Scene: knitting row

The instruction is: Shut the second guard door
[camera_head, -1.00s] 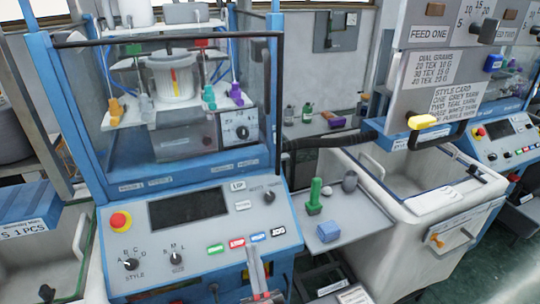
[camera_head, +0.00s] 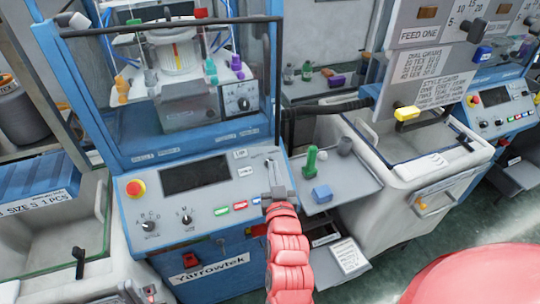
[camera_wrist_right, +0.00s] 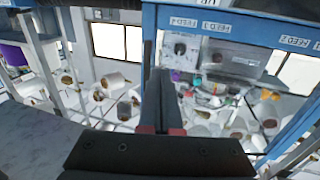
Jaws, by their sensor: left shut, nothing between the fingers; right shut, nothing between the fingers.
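A blue knitting machine (camera_head: 225,150) has a clear-panelled guard with a dark top rail (camera_head: 170,29) and a dark right upright (camera_head: 277,80). I cannot tell which panel is the second guard door or whether it sits flush. Yarn fittings show through the guard. My right gripper (camera_head: 277,186), shut and empty, is above the right end of the control panel, in front of and below the guard. In the right wrist view its shut fingers (camera_wrist_right: 165,98) are before a blue rail (camera_wrist_right: 235,28) with feed labels; that view looks upside down.
A side shelf (camera_head: 345,190) with a green object (camera_head: 311,159) and a blue block (camera_head: 322,193) lies right of my gripper. A white bin (camera_head: 410,185) stands beyond it. An open bin (camera_head: 50,245) is at the left. Control knobs and buttons are close by.

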